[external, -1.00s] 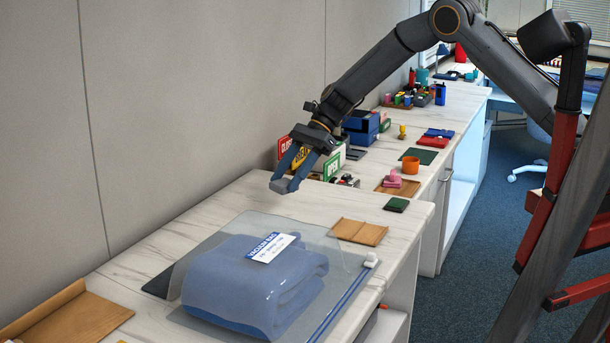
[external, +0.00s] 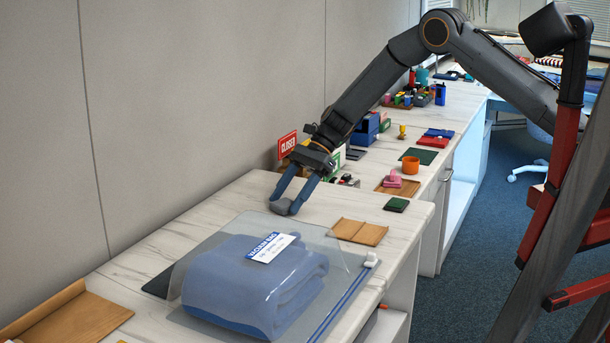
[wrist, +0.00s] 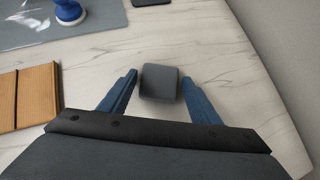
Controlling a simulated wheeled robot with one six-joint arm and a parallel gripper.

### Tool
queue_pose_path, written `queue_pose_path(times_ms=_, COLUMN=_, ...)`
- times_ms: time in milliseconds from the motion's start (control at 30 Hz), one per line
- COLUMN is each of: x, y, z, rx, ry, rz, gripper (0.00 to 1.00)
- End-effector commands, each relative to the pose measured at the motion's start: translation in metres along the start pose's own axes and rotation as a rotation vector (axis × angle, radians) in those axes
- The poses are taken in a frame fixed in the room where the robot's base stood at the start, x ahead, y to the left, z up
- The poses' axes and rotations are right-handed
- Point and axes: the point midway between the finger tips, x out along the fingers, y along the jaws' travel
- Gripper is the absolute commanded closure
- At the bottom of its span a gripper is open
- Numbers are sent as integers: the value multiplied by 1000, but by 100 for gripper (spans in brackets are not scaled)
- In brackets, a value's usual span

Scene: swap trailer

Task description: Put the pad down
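The pad is a small grey block with rounded corners. In the wrist view the pad (wrist: 160,82) sits between the tips of my two blue fingers, close to both. In the external view the pad (external: 281,207) is at the fingertips, low over the bare marble counter (external: 235,200) behind the clear bag. My gripper (external: 284,203) points down and is shut on the pad. It also shows in the wrist view (wrist: 160,78). I cannot tell whether the pad's underside touches the counter.
A clear vacuum bag (external: 200,255) with a folded blue blanket (external: 250,285) lies in front. A wooden tray (external: 360,232) lies to the right, and a dark green pad (external: 396,205) near the counter edge. Signs (external: 287,144) stand behind. Marble around the pad is clear.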

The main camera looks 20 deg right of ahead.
Motion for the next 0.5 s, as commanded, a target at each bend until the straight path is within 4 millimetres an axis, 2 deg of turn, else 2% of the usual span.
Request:
queue_pose_path(times_ms=367, x=-2, y=0, z=2, rx=0, ry=0, rz=0, gripper=35)
queue_pose_path(times_ms=500, x=-15, y=-1, z=2, rx=-1, ry=0, rz=-2, gripper=35)
